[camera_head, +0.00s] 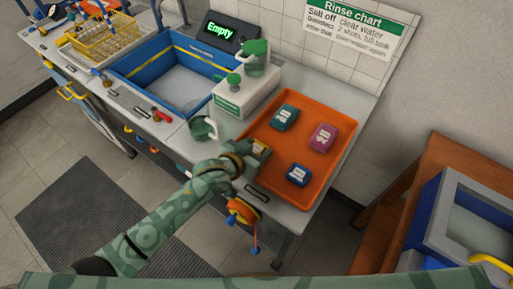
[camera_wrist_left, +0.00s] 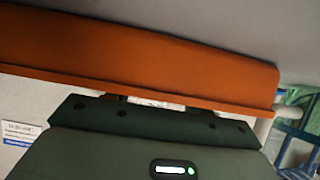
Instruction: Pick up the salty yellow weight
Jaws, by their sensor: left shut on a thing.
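The yellow weight (camera_head: 261,147) shows only in part at the near left side of the orange tray (camera_head: 283,178) in the head view. My left gripper (camera_head: 256,154) reaches it from the lower left and is shut on it, covering much of it. Whether it is clear of the tray floor I cannot tell. In the left wrist view the tray's orange side (camera_wrist_left: 140,55) fills the upper part. The dark gripper body blocks the weight there. My right gripper is in neither view.
Green (camera_head: 285,117), magenta (camera_head: 322,137) and blue (camera_head: 298,175) weights lie on the tray. A white box with a green-topped bottle (camera_head: 245,95) stands behind left. A blue sink (camera_head: 165,75) is farther left. A display (camera_head: 231,33) reads "Empty". A wooden table (camera_head: 440,155) stands right.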

